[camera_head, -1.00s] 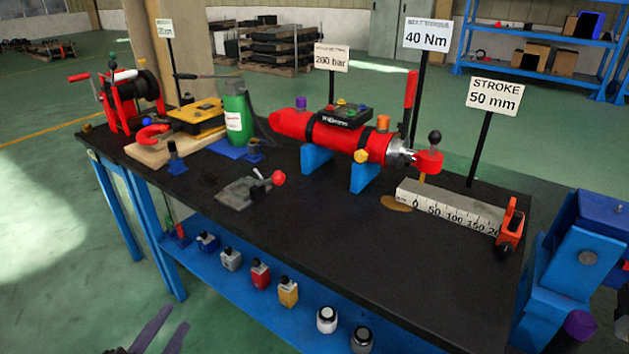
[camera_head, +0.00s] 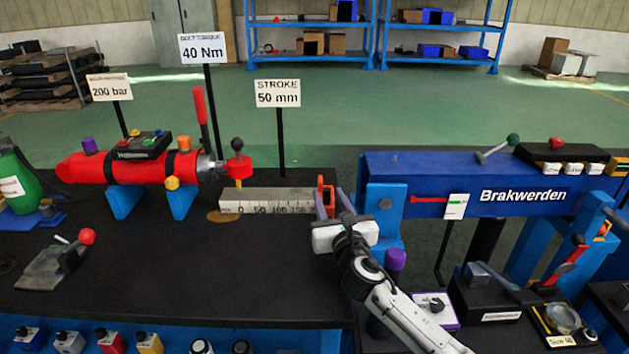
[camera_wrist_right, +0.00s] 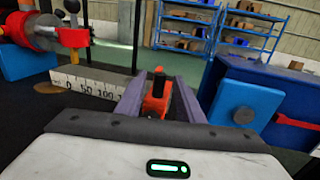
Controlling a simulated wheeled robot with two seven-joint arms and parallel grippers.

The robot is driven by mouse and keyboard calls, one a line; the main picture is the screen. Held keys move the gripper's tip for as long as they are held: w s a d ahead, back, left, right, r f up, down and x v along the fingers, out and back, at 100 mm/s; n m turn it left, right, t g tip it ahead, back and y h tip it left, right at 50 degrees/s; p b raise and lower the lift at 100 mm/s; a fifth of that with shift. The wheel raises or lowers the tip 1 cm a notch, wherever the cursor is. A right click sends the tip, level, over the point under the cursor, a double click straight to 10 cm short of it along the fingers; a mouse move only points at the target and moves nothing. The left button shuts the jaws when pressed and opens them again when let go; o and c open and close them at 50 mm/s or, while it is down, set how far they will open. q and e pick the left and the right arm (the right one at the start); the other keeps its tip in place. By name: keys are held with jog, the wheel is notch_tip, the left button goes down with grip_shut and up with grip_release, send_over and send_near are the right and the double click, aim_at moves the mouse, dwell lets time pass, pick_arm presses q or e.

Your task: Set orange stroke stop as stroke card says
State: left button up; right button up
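The orange stroke stop (camera_head: 325,198) stands at the right end of the grey stroke scale (camera_head: 270,201), which is marked 0, 50, 100, 150. The stroke card (camera_head: 278,94) on a black post behind it reads 50 mm. My right gripper (camera_head: 341,207) is just right of the stop in the head view. In the right wrist view the stop (camera_wrist_right: 157,96) stands between the two open fingers (camera_wrist_right: 160,97), with its black knob on top; I cannot tell whether they touch it. My left gripper is not in view.
A red cylinder (camera_head: 140,168) with a round red end piece (camera_head: 238,168) stands left of the scale. The blue Brakwerden machine (camera_head: 470,180) stands close on the right. The black table top (camera_head: 180,270) is clear in front of the scale.

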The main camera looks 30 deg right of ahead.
jog(key=b+x, duration=0.1)
jog(key=x, duration=0.6)
jog(key=shift+w+f, duration=0.1)
jog(key=shift+f, duration=0.05)
jog(key=shift+d, duration=0.1)
grip_shut()
